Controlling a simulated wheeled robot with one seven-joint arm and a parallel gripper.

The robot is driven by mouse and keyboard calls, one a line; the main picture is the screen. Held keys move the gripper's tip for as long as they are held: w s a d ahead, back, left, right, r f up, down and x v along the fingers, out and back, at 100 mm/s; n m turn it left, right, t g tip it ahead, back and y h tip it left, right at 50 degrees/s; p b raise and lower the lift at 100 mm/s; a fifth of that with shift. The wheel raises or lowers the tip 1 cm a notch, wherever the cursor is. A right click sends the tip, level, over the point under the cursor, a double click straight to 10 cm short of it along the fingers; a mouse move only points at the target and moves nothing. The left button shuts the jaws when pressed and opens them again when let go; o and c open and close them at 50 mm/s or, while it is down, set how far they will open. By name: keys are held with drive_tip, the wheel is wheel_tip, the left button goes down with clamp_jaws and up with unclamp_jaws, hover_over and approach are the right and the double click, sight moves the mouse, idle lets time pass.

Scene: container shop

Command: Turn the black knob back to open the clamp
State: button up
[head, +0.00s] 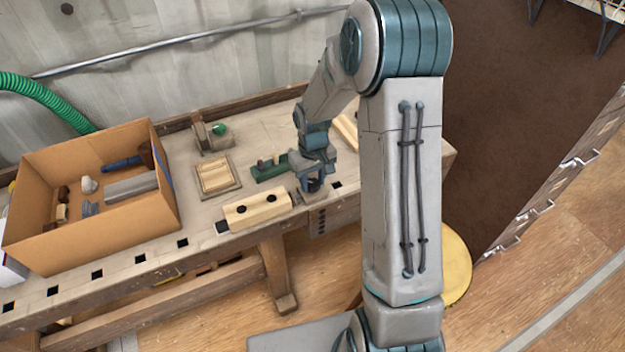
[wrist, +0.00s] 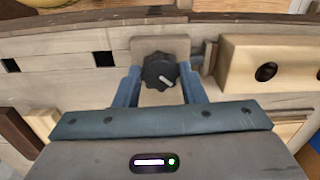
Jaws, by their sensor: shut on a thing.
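The black knob (wrist: 160,71) has a ribbed edge and a white pointer line, which slants toward the lower right in the wrist view. It sits in front of a greyish-brown clamp plate (wrist: 143,45). My gripper (head: 313,184) is down at the front edge of the bench, its two blue fingers on either side of the knob and shut on it. A short clamp jaw (wrist: 208,58) stands to the right of the plate, close beside a pale wooden block (wrist: 292,67) with dark holes. I cannot tell whether jaw and block touch.
The block also shows in the head view (head: 240,215), left of my gripper. Behind it are a green holder with pegs (head: 266,173), a slatted wooden tray (head: 232,187) and a device with a green knob (head: 220,130). A cardboard box (head: 110,234) of tools stands at the left.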

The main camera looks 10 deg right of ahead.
sight(313, 183)
drive_tip(key=n, duration=0.3)
drive_tip(key=shift+w+r+n, duration=0.1)
drive_tip(key=shift+n, duration=0.2)
drive_tip(key=shift+n+p, duration=0.4)
drive_tip(key=shift+n, duration=1.4)
drive_tip(key=o, duration=1)
wheel_tip(313, 183, up, 14)
